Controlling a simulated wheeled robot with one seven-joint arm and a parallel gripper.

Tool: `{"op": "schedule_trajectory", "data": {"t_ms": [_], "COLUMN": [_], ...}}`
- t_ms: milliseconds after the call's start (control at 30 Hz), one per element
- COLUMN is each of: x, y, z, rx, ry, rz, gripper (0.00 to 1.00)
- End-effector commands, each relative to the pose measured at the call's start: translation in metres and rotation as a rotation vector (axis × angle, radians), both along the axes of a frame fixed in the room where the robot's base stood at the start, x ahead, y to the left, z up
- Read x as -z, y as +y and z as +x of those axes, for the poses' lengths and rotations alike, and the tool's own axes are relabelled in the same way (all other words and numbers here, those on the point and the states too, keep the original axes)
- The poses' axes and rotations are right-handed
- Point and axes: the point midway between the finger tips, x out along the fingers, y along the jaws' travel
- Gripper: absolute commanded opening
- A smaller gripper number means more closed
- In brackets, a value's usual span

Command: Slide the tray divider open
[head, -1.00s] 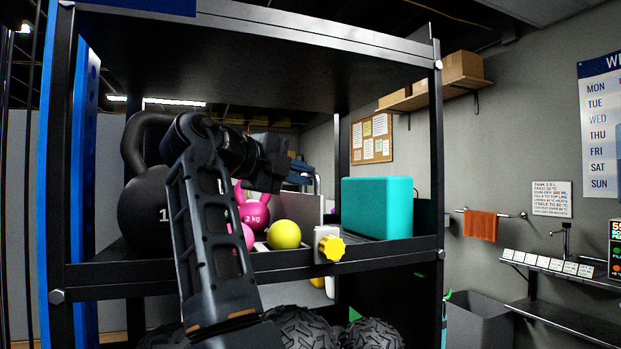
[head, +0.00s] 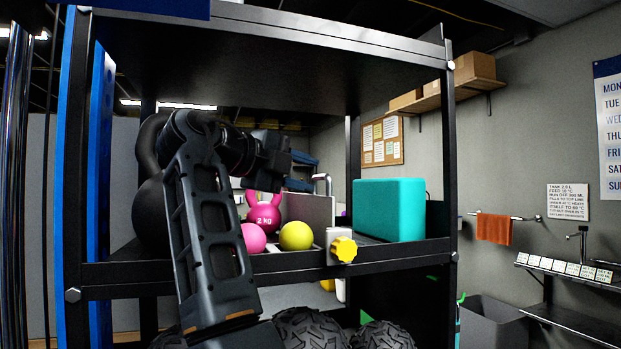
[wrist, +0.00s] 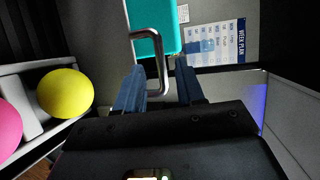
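The tray divider (head: 309,209) is a grey upright panel on the middle shelf, behind the yellow ball. A bent silver handle (head: 328,181) rises above it, and the handle also shows in the wrist view (wrist: 163,62). My gripper (head: 316,173) has blue fingers and is at the handle's height. In the wrist view my gripper (wrist: 160,65) is open, with the handle's bar between the two fingers and a gap visible beside the bar. I cannot tell whether either finger touches it. My arm hides part of the shelf's left side.
A yellow ball (head: 296,236), a pink ball (head: 254,238) and a pink kettlebell (head: 264,214) are left of the divider. A teal block (head: 389,210) stands to the right. A yellow knob (head: 344,249) is at the shelf's front rail (head: 400,257). The upper shelf (head: 270,35) is overhead.

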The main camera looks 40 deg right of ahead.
Motion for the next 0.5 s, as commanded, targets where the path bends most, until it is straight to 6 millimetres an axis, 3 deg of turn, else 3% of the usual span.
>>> {"op": "schedule_trajectory", "data": {"t_ms": [200, 500], "x": [-0.006, -0.01], "y": [0.036, 0.054], "z": [-0.004, -0.007], "rx": [-0.001, 0.001], "ry": [-0.001, 0.001], "rz": [0.0, 0.0], "gripper": [0.38, 0.38]}}
